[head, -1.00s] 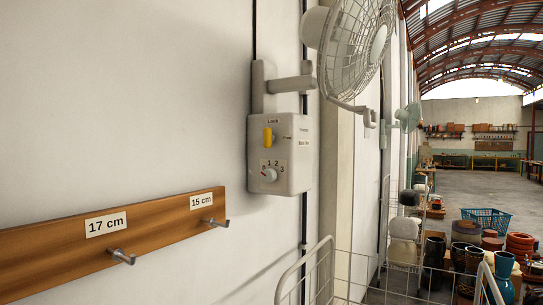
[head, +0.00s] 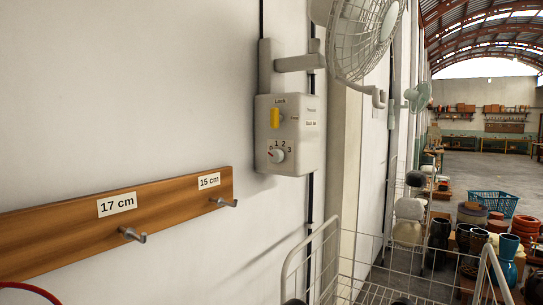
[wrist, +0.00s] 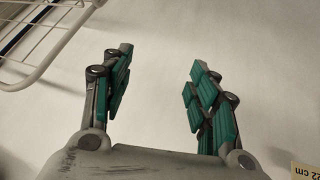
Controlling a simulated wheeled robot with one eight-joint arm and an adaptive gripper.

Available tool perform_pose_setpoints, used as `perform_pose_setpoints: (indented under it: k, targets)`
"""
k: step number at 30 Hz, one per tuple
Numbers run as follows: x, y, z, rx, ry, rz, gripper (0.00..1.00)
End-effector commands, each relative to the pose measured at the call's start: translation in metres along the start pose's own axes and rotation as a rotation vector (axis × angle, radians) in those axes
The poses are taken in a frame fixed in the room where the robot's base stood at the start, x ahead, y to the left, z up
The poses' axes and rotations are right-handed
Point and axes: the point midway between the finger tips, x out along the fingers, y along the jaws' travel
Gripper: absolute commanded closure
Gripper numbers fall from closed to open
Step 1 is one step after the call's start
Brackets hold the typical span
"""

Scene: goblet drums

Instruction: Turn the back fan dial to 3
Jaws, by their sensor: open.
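A white wall fan (head: 368,38) hangs over a pale control box (head: 308,150) at the middle of the head view. The box bears a small white dial (head: 277,156) with marks 0 to 3; its red pointer seems to be near 0. A yellow lock piece (head: 275,117) sits above the dial under the word "Lock". A label on the box's side is too small to read surely. My gripper (wrist: 161,60) shows only in the wrist view, open and empty, with teal pads, facing bare wall. The dial is not in the wrist view.
A wooden hook rail (head: 70,232) runs along the wall left of the box. A white wire basket (head: 335,236) stands below the box. A second fan (head: 418,96) is farther back. Pots and a blue crate (head: 487,205) lie right. A red curved thing (head: 30,289) shows lower left.

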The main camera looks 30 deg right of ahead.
Motion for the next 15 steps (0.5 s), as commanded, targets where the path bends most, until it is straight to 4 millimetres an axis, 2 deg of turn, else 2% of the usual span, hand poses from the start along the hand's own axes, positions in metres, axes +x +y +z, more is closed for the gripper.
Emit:
perform_pose_setpoints:
  k: [1, 5, 9, 15]
  targets:
    - [-0.009, 0.014, -0.018, -0.097, -0.023, 0.045, 0.46]
    - [-0.024, 0.058, -0.058, -0.422, -0.124, 0.198, 0.46]
    - [-0.043, 0.104, -0.108, -0.757, -0.266, 0.358, 0.46]
    - [-0.075, 0.158, -0.192, -1.18, -0.526, 0.574, 0.46]
